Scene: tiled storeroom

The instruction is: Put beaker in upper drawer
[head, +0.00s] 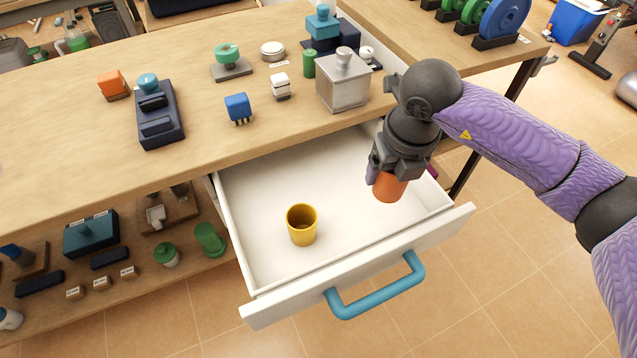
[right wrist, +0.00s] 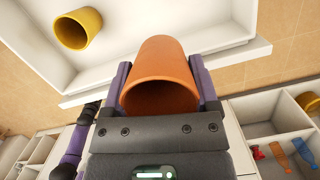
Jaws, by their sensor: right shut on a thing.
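The upper drawer (head: 262,258) is pulled open below the bench top, with a white inside and a blue handle (head: 375,290). A yellow beaker (head: 301,226) stands in it, left of the middle; it also shows in the right wrist view (right wrist: 78,28). My right gripper (head: 392,180) is shut on an orange beaker (head: 389,189), one finger on each side of it. In the head view this beaker appears over the right part of the drawer; its height above the floor of the drawer is hard to tell. It fills the middle of the right wrist view (right wrist: 160,75). My left gripper is not in view.
The wooden bench top (head: 60,150) holds several items, among them a metal box (head: 343,85), a blue block (head: 238,108) and a dark blue device (head: 158,118). A lower shelf (head: 140,275) at left holds more items. The drawer floor around the yellow beaker is clear.

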